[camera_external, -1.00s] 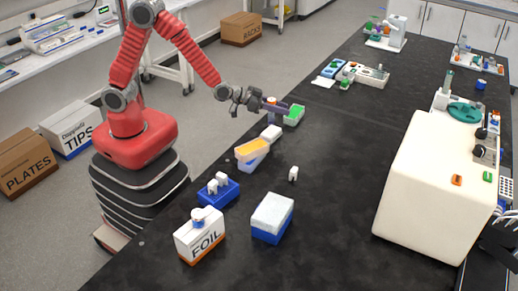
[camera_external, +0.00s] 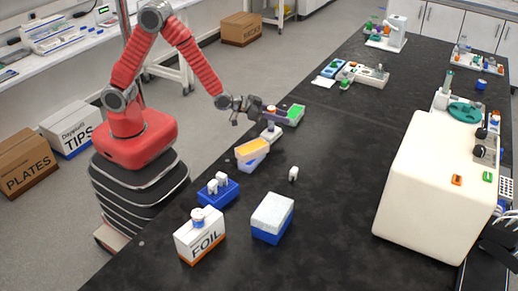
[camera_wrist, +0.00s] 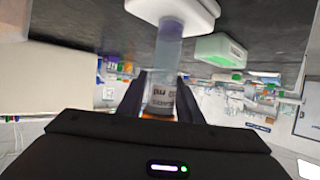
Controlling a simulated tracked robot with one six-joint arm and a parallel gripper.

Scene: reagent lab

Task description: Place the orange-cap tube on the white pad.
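The orange-cap tube is held upright between my gripper's fingers, its orange cap (camera_external: 270,108) just above them in the external view. In the wrist view the clear, labelled tube (camera_wrist: 163,92) fills the gap between the two dark fingers of my gripper (camera_wrist: 164,84), which is shut on it. My gripper (camera_external: 264,111) also shows in the external view. The white pad (camera_external: 273,134) lies on the black bench under the tube; it shows at the top of the wrist view (camera_wrist: 192,10). The tube's lower end is over the pad; I cannot tell whether they touch.
A green-topped box (camera_external: 297,111) stands just beyond the gripper, right of the pad. A yellow-topped box (camera_external: 251,150) stands close in front. Nearer are a blue rack (camera_external: 218,194), a foil box (camera_external: 199,236) and a white-and-blue box (camera_external: 272,217).

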